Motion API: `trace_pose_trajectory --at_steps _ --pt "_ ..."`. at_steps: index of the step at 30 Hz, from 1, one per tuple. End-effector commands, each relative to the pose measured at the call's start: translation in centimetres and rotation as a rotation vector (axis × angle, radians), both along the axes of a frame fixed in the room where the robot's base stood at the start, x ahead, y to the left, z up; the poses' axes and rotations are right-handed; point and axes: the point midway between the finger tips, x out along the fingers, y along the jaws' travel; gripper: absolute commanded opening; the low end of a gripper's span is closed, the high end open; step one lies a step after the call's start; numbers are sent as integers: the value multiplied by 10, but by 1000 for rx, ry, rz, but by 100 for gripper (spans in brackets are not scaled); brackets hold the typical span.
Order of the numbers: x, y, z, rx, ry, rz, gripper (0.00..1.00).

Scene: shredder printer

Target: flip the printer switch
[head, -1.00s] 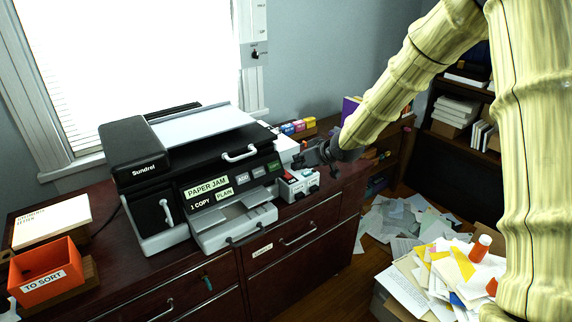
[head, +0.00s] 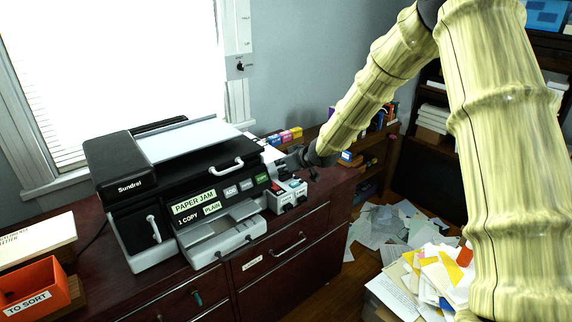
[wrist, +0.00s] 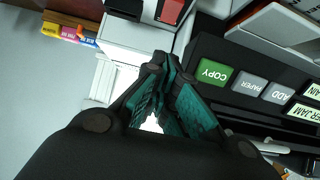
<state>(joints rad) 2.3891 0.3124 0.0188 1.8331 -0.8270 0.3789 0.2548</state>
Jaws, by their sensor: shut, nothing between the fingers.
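The black and grey printer (head: 180,190) stands on the dark wooden cabinet, its panel reading "PAPER JAM". A small pale box with a red rocker-like switch (head: 277,187) sits against its right front. The red switch (wrist: 172,10) also shows at the top of the wrist view, partly cut off by the frame edge. My gripper (head: 290,158) is just above and behind that box, to the right of the printer. In the wrist view my gripper (wrist: 168,62) has its teal-padded fingers together at the tips, empty. They appear apart from the switch.
Coloured cartridges (head: 285,136) stand behind my gripper. An orange "TO SORT" bin (head: 35,290) is at the left. A wall panel with a small black knob (head: 240,66) hangs beside the window. Loose papers (head: 385,235) cover the floor at right.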

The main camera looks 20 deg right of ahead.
Motion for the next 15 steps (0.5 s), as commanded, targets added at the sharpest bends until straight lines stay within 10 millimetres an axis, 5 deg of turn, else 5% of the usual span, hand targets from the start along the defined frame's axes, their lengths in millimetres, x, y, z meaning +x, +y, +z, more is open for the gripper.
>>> trace_pose_trajectory --at_steps 15 --pt "45 17 -39 -2 3 1 0"
